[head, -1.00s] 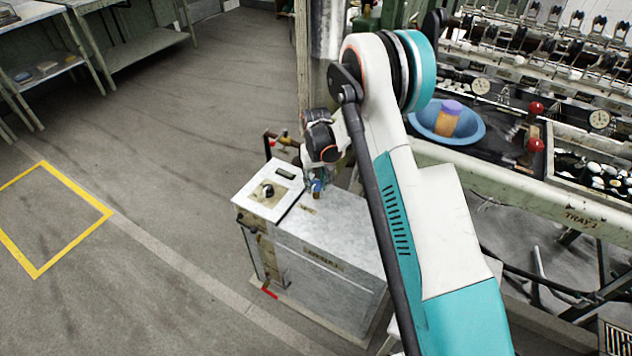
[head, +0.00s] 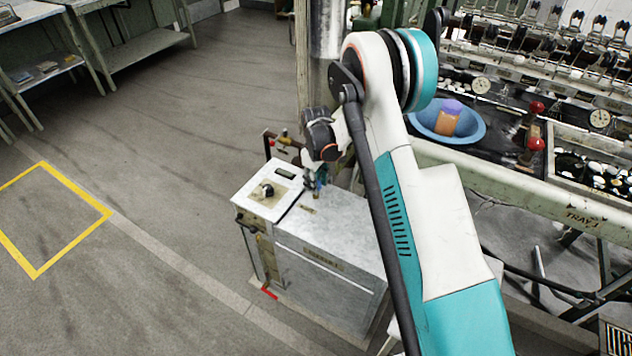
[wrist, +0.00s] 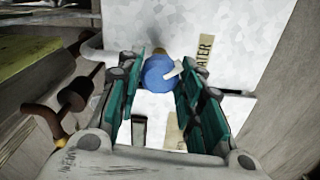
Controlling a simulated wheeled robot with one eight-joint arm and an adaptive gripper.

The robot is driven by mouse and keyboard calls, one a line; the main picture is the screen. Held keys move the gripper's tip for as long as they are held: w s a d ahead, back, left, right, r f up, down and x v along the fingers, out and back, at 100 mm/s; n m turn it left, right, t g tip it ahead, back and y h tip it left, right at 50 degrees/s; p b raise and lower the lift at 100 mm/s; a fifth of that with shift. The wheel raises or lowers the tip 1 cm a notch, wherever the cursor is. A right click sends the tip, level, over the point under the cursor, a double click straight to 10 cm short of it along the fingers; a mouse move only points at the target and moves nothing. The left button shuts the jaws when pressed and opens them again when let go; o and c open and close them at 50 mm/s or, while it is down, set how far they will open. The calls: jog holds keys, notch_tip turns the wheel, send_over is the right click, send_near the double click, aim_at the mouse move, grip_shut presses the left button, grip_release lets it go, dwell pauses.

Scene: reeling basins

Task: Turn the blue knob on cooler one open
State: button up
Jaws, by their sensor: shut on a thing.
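The cooler (head: 345,235) is a grey metal cabinet with a pale sheet-metal top, standing on the floor in the middle of the head view. The blue knob (wrist: 158,75) is a round blue piece with a small white mark, above the cooler top in the wrist view. My gripper (wrist: 161,70) is shut on the knob, with one green-padded finger on each side. In the head view my gripper (head: 318,180) is small over the back of the cooler top and mostly covers the knob. I cannot read the knob's angle clearly.
A white control panel (head: 268,190) with a black dial sits on the cooler's left. Pipework with a red handle (head: 268,140) stands behind it. A reeling bench with a blue basin (head: 470,130) is at right. Floor at left is clear, with a yellow outline (head: 95,195).

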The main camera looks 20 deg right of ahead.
jog(key=n, duration=0.5)
jog(key=shift+n, duration=0.3)
jog(key=n, duration=0.4)
jog(key=shift+n, duration=0.4)
jog(key=o, duration=1.1)
notch_tip(320, 180, up, 12)
